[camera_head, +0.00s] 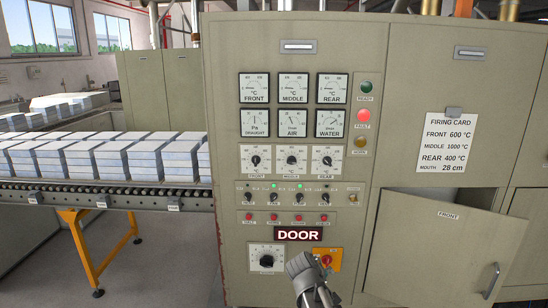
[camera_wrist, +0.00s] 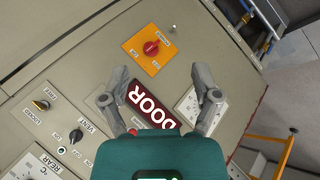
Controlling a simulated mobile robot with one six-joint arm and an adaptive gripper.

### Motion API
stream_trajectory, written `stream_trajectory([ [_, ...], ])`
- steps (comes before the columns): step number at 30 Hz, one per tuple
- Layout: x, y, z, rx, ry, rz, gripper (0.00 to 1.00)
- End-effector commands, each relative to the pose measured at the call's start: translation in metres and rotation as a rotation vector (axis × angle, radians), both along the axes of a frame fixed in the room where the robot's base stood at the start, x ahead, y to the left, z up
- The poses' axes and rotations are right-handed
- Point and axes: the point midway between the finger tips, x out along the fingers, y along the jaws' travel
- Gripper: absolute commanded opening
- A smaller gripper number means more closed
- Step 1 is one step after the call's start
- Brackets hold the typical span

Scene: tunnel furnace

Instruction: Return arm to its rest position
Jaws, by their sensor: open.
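My gripper (camera_head: 313,264) is in front of the lower part of the beige control cabinet (camera_head: 225,150), just below the lit DOOR sign (camera_head: 298,234). In the wrist view my gripper (camera_wrist: 158,97) is open, its two grey fingers spread with nothing between them. The DOOR sign (camera_wrist: 152,104) shows between and behind the fingers. An orange plate with a red rotary switch (camera_wrist: 151,48) lies beyond the fingertips; in the head view this switch (camera_head: 327,261) is partly covered by my gripper. I cannot tell the exact gap between fingertips and panel.
A cabinet door marked FRONT (camera_head: 436,250) stands open at the lower right, its handle (camera_head: 492,281) jutting out. A firing card (camera_head: 447,143) hangs above it. The floor (camera_head: 165,255) in front of the conveyor is clear.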

Motion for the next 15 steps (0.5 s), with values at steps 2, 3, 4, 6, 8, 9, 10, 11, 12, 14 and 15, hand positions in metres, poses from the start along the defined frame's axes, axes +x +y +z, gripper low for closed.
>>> stream_trajectory([
  [2, -0.027, -0.012, -0.015, 0.102, 0.053, -0.096, 0.80],
  [3, -0.040, -0.015, -0.021, 0.153, 0.082, -0.141, 0.80],
  [4, -0.049, -0.018, -0.026, 0.193, 0.103, -0.176, 0.80],
  [6, -0.070, -0.021, -0.035, 0.283, 0.156, -0.254, 0.80],
  [8, -0.089, -0.022, -0.042, 0.357, 0.203, -0.318, 0.80],
  [9, -0.100, -0.022, -0.045, 0.402, 0.233, -0.356, 0.80],
  [10, -0.108, -0.022, -0.048, 0.434, 0.254, -0.383, 0.80],
  [11, -0.115, -0.021, -0.050, 0.464, 0.275, -0.406, 0.80],
  [12, -0.124, -0.020, -0.051, 0.500, 0.299, -0.436, 0.80],
  [14, -0.135, -0.018, -0.053, 0.547, 0.333, -0.472, 0.80],
  [15, -0.141, -0.016, -0.054, 0.572, 0.352, -0.492, 0.80],
])
